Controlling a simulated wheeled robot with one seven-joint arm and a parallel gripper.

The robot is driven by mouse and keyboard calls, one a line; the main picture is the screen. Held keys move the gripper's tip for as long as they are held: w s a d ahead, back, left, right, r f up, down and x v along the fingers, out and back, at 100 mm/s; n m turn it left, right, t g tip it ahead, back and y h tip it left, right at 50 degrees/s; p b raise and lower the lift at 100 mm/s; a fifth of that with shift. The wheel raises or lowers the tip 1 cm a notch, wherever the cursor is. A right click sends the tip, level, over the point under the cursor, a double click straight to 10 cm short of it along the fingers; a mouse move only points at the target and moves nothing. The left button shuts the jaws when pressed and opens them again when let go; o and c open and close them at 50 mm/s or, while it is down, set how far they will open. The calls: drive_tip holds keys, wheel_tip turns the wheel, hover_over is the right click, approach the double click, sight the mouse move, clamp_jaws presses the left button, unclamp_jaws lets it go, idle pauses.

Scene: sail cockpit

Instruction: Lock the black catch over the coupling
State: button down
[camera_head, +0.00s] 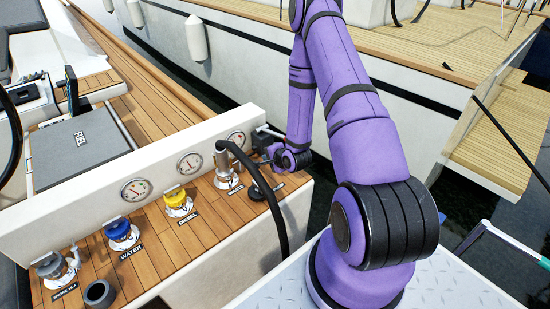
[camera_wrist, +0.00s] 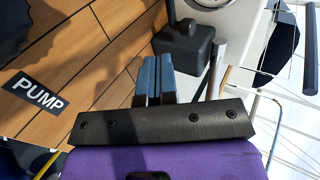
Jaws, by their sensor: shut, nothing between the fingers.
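The metal coupling (camera_head: 226,166) stands on the wooden deck panel at the WASTE label, with a black hose (camera_head: 262,180) arching from its top. My gripper (camera_head: 270,152) is just right of it, partly hidden by my wrist. In the wrist view my gripper's blue fingers (camera_wrist: 154,66) are shut and empty. A dark block with a rounded knob (camera_wrist: 186,42) lies right beside the fingertips, with a grey bar (camera_wrist: 216,68) to its right. It seems to be the dark part by the white panel (camera_head: 262,136). I cannot tell whether this block is the black catch, nor whether fingers and block touch.
A PUMP label (camera_wrist: 38,92) lies on the planks. A black round fitting (camera_head: 262,190) sits right of the coupling. Yellow (camera_head: 178,198) and blue caps (camera_head: 118,229) stand further left. The white gauge panel (camera_head: 160,170) rises behind them.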

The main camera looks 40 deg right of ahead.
sight(254, 152)
drive_tip(key=shift+w+f, duration=0.15)
drive_tip(key=shift+w, duration=1.9)
drive_tip(key=shift+w+d, duration=0.1)
drive_tip(key=shift+w+d+n+y, duration=0.2)
drive_tip(key=shift+w+n+y, duration=0.1)
drive_tip(key=shift+n+y, duration=0.2)
drive_tip(key=shift+w+d, duration=0.1)
drive_tip(key=shift+w, duration=0.35)
drive_tip(key=shift+s, duration=0.1)
drive_tip(key=shift+s+a, duration=0.4)
drive_tip(key=shift+s, duration=0.2)
drive_tip(key=v, duration=1)
drive_tip(key=shift+s, duration=0.25)
